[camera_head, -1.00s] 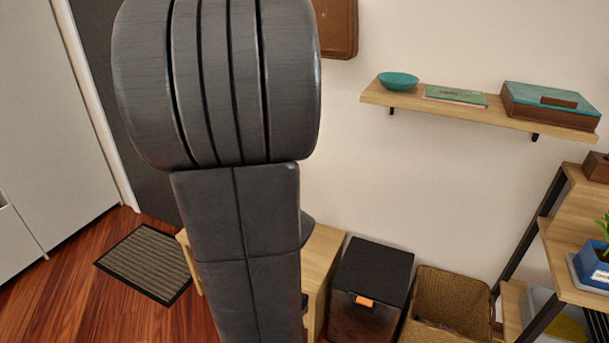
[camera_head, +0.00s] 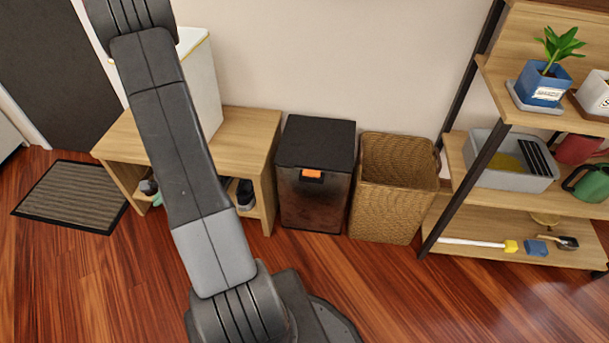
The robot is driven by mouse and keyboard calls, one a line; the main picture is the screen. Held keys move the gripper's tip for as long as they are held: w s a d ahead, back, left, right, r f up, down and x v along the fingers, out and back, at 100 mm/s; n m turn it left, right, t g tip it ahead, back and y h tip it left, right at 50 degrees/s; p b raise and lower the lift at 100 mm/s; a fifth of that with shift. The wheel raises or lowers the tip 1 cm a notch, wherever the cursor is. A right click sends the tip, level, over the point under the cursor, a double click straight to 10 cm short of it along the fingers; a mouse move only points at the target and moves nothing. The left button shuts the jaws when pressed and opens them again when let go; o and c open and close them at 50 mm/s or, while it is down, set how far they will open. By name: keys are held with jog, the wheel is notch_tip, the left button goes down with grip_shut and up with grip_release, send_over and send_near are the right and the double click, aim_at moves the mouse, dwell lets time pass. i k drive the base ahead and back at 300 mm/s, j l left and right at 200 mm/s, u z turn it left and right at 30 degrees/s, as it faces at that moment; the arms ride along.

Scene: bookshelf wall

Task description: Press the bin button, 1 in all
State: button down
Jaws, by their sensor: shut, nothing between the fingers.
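A black bin (camera_head: 317,158) with a dark lid and a dark, shiny front stands on the wooden floor against the wall, near the middle of the view. Its orange button (camera_head: 312,174) is on the upper front, just below the lid edge. Nothing covers the button. My arm crosses the left of the view, from the top down to the bottom middle, left of the bin. My gripper is not seen in this view, so its place relative to the button cannot be told.
A woven basket (camera_head: 390,200) stands close to the bin's right side. A wooden bench (camera_head: 240,135) with shoes under it and a white box (camera_head: 203,88) on it is on the left. A shelf rack (camera_head: 485,212) is at the right. The floor before the bin is partly clear.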

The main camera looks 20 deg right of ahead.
aim_at(312, 173)
jog(key=z, duration=0.4)
jog(key=i+z, duration=0.15)
jog(key=z, duration=0.3)
jog(key=i+l+z, duration=0.1)
jog(key=z, duration=0.7)
jog(key=i+j, duration=0.05)
